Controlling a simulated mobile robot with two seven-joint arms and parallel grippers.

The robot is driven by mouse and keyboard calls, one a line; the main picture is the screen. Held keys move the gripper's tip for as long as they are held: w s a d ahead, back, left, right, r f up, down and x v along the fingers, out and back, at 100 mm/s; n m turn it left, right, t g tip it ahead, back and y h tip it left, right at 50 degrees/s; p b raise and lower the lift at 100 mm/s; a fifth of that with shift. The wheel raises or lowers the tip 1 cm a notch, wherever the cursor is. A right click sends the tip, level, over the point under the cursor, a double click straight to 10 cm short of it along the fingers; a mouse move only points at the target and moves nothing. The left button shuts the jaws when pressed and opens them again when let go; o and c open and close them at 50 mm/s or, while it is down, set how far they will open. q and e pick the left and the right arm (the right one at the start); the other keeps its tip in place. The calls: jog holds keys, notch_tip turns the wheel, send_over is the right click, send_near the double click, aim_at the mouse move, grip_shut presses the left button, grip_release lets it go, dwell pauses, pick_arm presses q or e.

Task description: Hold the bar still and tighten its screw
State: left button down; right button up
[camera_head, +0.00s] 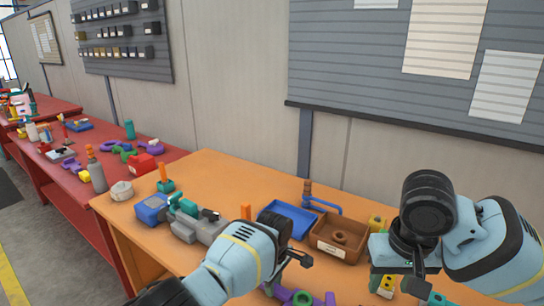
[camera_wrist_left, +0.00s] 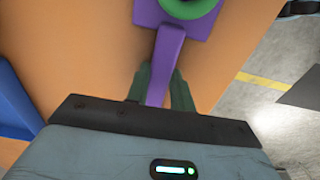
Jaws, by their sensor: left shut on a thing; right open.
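A purple bar (camera_wrist_left: 166,60) runs up the left wrist view from between the fingers of my left gripper (camera_wrist_left: 160,88), which is shut on its narrow shank. The bar's wider far end carries a green round part (camera_wrist_left: 190,4), cut off by the picture's top edge. In the head view the purple bar (camera_head: 284,295) and the green ring (camera_head: 302,298) show at the bottom edge, beside my left gripper (camera_head: 280,278). My right gripper (camera_head: 403,284) is open, pointing down at the right of the bench; its fingertips are partly hidden. I cannot make out a screw.
On the orange bench, a blue tray (camera_head: 290,233) and a brown box (camera_head: 325,247) with a ring inside stand behind my grippers. A blue and grey vise-like tool (camera_head: 152,209) is at left. Yellow parts (camera_head: 376,224) stand near my right arm. A red bench (camera_head: 80,200) is farther left.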

dwell(0.3)
pick_arm(q)
jog(key=c, duration=1.1)
grip_release()
jog(key=shift+r, duration=0.1)
notch_tip(320, 180, up, 12)
jog(key=shift+f, duration=0.1)
